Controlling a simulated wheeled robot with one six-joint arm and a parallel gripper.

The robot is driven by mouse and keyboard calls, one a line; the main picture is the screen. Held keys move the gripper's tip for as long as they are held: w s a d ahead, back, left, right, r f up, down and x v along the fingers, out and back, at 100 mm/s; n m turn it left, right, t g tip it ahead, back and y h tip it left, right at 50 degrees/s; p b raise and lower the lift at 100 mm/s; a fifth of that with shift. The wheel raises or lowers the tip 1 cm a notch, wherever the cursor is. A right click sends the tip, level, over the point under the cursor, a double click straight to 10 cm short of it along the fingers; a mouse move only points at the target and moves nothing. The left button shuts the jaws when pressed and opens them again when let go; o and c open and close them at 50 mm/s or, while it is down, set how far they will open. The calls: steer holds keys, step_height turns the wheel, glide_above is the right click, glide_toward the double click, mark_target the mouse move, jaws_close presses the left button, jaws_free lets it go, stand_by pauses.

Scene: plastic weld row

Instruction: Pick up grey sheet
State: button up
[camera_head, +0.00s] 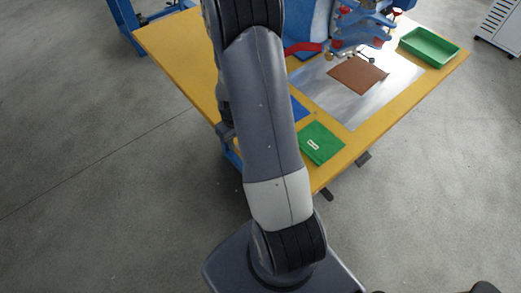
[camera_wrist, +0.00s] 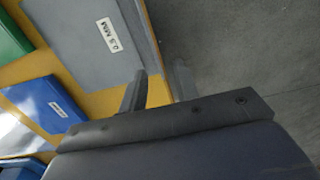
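The grey sheet (camera_wrist: 85,38) lies flat near the table edge in the wrist view, with a white label reading "0.5 MM". My gripper (camera_wrist: 161,72) is open, and its two fingers are apart at the sheet's near right corner. The left finger overlaps the sheet's near edge in the picture; the right finger shows over the floor beyond the table edge. I cannot tell whether either finger touches the sheet. In the head view my arm hides both the grey sheet and my gripper.
The yellow table (camera_head: 172,47) carries a blue sheet (camera_wrist: 45,103), a green sheet (camera_head: 320,143), a metal plate (camera_head: 345,105) with a brown sheet (camera_head: 357,75), a green tray (camera_head: 428,47) and a blue-red machine (camera_head: 358,25). Grey floor (camera_head: 90,130) around the table is open.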

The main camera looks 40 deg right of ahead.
steer(key=shift+d+f, duration=0.15)
steer(key=shift+f, duration=1.6)
steer(key=shift+c, duration=0.5)
jaws_close()
